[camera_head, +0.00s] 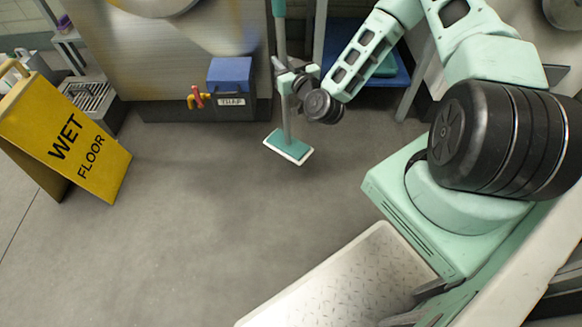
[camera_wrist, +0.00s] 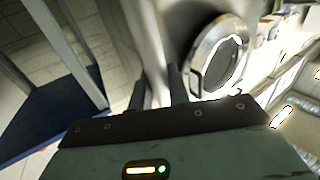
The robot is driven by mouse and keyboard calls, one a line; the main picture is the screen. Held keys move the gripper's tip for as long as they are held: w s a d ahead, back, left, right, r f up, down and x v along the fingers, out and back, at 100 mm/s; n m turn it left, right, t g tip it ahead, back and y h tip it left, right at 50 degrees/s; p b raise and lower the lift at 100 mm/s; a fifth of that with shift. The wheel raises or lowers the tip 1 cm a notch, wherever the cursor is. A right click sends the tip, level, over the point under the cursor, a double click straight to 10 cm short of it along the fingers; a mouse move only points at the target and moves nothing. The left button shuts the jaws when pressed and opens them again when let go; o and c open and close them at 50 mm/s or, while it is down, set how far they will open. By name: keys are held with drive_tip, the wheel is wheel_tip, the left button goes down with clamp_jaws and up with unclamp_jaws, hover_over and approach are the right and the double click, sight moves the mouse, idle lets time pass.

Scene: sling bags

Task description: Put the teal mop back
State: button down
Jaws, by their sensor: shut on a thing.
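The teal mop (camera_head: 288,147) is upright in the middle of the head view, with a flat teal head edged in white and a long handle that runs up out of the picture. My gripper (camera_head: 284,68) is shut on the handle, well above the mop head. I cannot tell whether the mop head touches the floor or hangs just above it. In the wrist view my gripper fingers (camera_wrist: 180,85) show as two dark, blurred shapes, and the grip on the handle is not clear there.
A yellow wet floor sign (camera_head: 75,140) stands at the left. A blue box (camera_head: 230,76) with a label and a red-and-yellow valve (camera_head: 198,98) are left of the mop by a metal wall. A blue platform (camera_head: 395,77) lies behind my arm. The grey floor in front is clear.

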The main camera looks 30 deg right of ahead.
drive_tip(key=w+d+f+h+b, duration=0.1)
drive_tip(key=w+d+f+b, duration=0.1)
drive_tip(key=f+b, duration=0.6)
drive_tip(key=w+d+f+m+h+b, duration=0.1)
drive_tip(key=w+d+f+b, duration=0.1)
drive_tip(key=f+b, duration=0.7)
drive_tip(key=d+b, duration=0.1)
drive_tip(key=b, duration=0.1)
drive_tip(key=shift+w+d+m+b, duration=0.2)
drive_tip(key=shift+m+b, duration=0.1)
drive_tip(key=shift+f, duration=0.2)
drive_tip(key=c, duration=1.3)
unclamp_jaws()
drive_tip(key=shift+f, duration=0.1)
